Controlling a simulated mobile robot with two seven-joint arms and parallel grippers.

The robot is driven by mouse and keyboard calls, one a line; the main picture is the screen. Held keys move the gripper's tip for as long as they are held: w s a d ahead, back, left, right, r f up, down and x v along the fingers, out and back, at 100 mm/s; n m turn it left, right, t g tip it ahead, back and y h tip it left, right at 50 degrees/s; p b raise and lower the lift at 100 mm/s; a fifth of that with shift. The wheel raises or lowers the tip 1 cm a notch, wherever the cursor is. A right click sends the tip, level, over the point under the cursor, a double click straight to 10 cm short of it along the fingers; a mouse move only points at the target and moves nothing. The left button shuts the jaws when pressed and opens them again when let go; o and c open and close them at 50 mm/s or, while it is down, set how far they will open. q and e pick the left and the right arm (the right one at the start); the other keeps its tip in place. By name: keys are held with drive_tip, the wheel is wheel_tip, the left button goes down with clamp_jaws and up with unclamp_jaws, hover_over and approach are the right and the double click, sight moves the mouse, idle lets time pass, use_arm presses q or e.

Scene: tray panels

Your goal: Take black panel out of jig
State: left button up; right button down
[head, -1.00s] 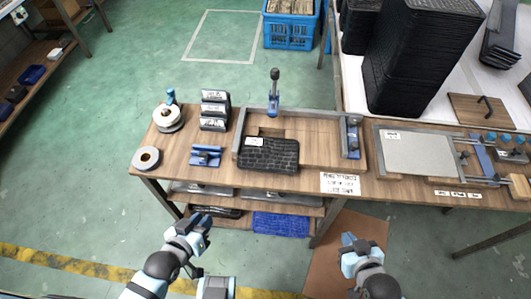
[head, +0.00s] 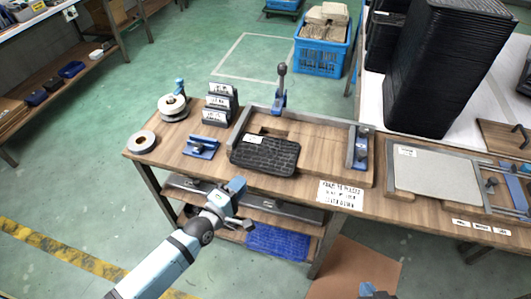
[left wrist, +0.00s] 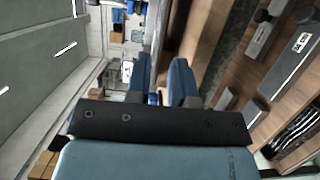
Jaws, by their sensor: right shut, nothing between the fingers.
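The black panel (head: 265,155), dark and textured with a small white label, lies at the left of the wooden jig (head: 325,150). The jig has grey metal rails and blue clamps, one with an upright black-knobbed lever (head: 281,85). My left gripper (head: 243,203) is in front of the table's front edge, below the panel and apart from it. In the left wrist view its two blue fingers (left wrist: 160,85) stand apart with nothing gripped between them. My right gripper (head: 372,291) is mostly cut off at the bottom edge, shut and empty.
Tape rolls (head: 144,142), a blue fixture (head: 201,147) and a dark labelled rack (head: 220,102) stand left of the jig. A second fixture with a grey plate (head: 437,177) is at right. Black stacked trays (head: 445,65) stand behind. A shelf lies under the tabletop.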

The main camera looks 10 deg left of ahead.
sight(255, 169)
use_arm(q)
drive_tip(key=shift+x, duration=3.05)
drive_tip(key=shift+f, duration=0.2)
clamp_jaws()
